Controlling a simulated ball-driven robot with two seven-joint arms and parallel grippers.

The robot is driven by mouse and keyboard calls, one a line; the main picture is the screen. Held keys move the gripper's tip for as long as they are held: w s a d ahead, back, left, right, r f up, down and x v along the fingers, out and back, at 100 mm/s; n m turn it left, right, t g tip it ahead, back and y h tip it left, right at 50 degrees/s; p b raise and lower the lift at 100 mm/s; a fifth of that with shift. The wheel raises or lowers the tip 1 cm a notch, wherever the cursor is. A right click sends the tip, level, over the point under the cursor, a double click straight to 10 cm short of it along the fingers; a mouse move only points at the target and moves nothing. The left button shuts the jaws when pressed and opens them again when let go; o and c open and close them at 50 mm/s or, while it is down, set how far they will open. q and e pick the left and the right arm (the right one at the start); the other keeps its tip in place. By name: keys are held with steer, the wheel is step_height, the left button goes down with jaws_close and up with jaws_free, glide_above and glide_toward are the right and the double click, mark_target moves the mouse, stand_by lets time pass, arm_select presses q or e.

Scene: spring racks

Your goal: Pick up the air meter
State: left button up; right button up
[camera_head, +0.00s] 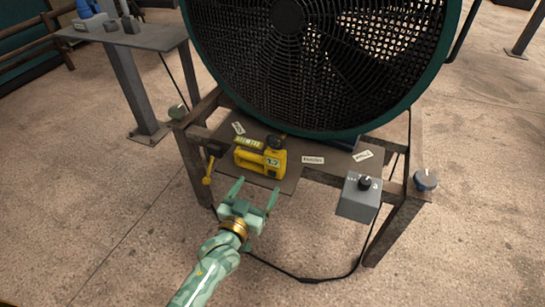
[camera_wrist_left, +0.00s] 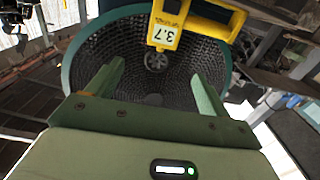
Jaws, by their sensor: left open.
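The air meter looks to be the yellow device (camera_head: 260,159) with a dark round part and a label reading 3.7, on the shelf plate in front of the big fan. In the left wrist view its yellow body (camera_wrist_left: 192,28) shows at the top, beyond and above the fingertips. My left gripper (camera_head: 253,189) is open and empty, just in front of the shelf edge and below the yellow device, apart from it. Its two green fingers also show in the left wrist view (camera_wrist_left: 158,82). My right gripper is in neither view.
A large round fan (camera_head: 310,50) stands behind the device on a rusty metal frame (camera_head: 395,215). A grey box with a black knob (camera_head: 358,197) is at the frame's right front. A yellow-handled valve (camera_head: 207,172) is at left. A side table (camera_head: 140,38) stands further left.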

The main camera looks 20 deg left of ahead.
arm_select(q)
steer(key=b, duration=0.3)
glide_toward(273, 159)
steer(key=w, duration=0.4)
steer(key=shift+w+d, duration=0.15)
steer(key=shift+w, duration=0.95)
steer(key=shift+w+r, duration=0.1)
steer(key=shift+w, duration=0.15)
steer(key=shift+w+b, duration=0.35)
steer(key=shift+b, duration=0.2)
steer(key=w+b, duration=0.1)
steer(key=w, duration=0.1)
steer(key=w+f+b, duration=0.1)
steer(key=w, duration=0.1)
steer(key=shift+f+b, duration=0.1)
steer(key=shift+b, duration=0.2)
steer(key=shift+w, duration=0.25)
steer(key=shift+r, duration=0.4)
steer(key=c, duration=1.2)
steer(key=shift+c, duration=0.6)
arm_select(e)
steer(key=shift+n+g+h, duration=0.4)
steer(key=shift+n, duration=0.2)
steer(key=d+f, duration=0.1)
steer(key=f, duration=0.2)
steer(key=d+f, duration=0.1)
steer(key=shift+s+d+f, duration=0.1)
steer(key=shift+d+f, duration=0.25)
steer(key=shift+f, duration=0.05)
